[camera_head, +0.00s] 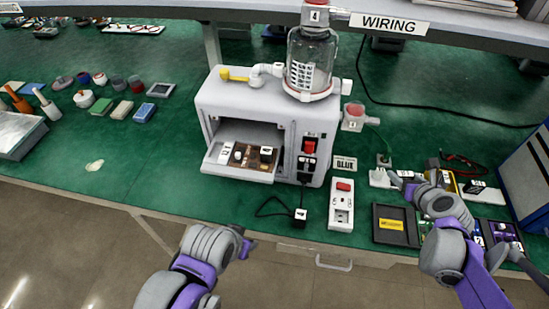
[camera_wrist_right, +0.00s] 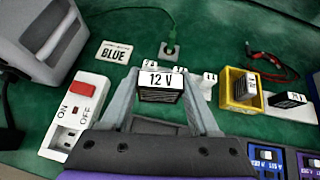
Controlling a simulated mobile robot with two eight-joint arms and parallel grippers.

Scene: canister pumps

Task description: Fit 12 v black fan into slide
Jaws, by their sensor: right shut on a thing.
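The black fan with a white "12 V" label (camera_wrist_right: 160,92) is between the two grey fingers of my right gripper (camera_wrist_right: 165,95), which is shut on it. In the head view, my right gripper (camera_head: 400,180) is over the right side of the green bench, near the white fitting; the fan is hard to make out there. The slide (camera_head: 238,172) is the pulled-out tray at the front of the white machine (camera_head: 255,105), carrying a brown board and labelled parts. My left gripper (camera_head: 246,243) is in front of the bench edge, its fingers too small to judge.
A white ON/OFF power strip (camera_head: 341,215) and a black tray (camera_head: 382,238) lie near the front edge. A yellow holder (camera_wrist_right: 236,101) and a black "24 V" part (camera_wrist_right: 288,100) stand to the right. A glass canister (camera_head: 312,60) tops the machine, below the WIRING shelf (camera_head: 450,35).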

